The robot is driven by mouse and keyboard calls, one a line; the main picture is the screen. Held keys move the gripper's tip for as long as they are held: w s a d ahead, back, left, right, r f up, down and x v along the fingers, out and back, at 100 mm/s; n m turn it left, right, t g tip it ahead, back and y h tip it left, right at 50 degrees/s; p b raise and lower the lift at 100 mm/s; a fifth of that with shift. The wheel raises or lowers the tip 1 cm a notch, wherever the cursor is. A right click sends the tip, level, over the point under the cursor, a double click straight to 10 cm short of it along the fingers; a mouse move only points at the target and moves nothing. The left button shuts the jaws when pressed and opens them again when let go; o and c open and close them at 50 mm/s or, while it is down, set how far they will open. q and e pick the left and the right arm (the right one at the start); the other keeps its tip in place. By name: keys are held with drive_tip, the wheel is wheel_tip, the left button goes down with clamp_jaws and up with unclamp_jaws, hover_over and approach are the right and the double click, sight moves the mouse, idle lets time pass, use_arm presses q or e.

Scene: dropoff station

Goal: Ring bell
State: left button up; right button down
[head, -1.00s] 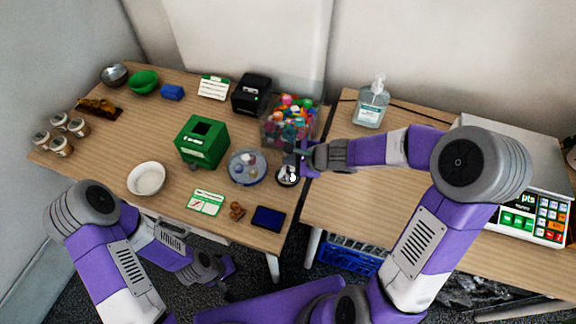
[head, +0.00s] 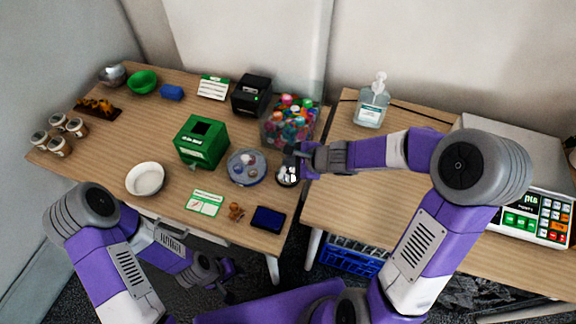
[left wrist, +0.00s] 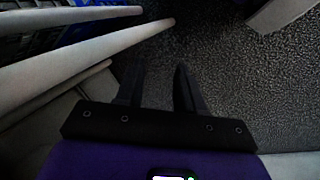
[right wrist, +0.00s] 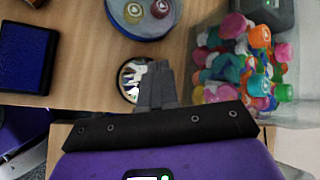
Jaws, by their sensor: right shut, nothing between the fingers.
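The silver bell (head: 286,178) with a dark base stands on the wooden table near its right edge. My right gripper (head: 294,160) is directly above and beside the bell, pointing down, with its fingers shut and empty. In the right wrist view the closed fingertips (right wrist: 158,72) overlap the right side of the bell (right wrist: 129,82). I cannot tell whether they touch it. My left gripper (head: 228,282) hangs low in front of the table, away from the bell. In the left wrist view its fingers (left wrist: 158,82) are apart with nothing between them.
A clear bin of colourful bottles (head: 290,122) stands just behind the bell. A round blue tray (head: 246,182) is close on its left, and a dark blue pad (head: 268,219) lies in front. A green box (head: 202,158) stands farther left. The right table's middle is clear.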

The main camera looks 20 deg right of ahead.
drive_tip(key=shift+f, duration=0.25)
idle(0.5)
drive_tip(key=shift+r+p, duration=0.6)
drive_tip(key=shift+r, duration=0.35)
wheel_tip(320, 180, up, 5)
drive_tip(key=p, duration=0.4)
drive_tip(key=shift+p, duration=0.3)
drive_tip(key=shift+s+f, duration=0.1)
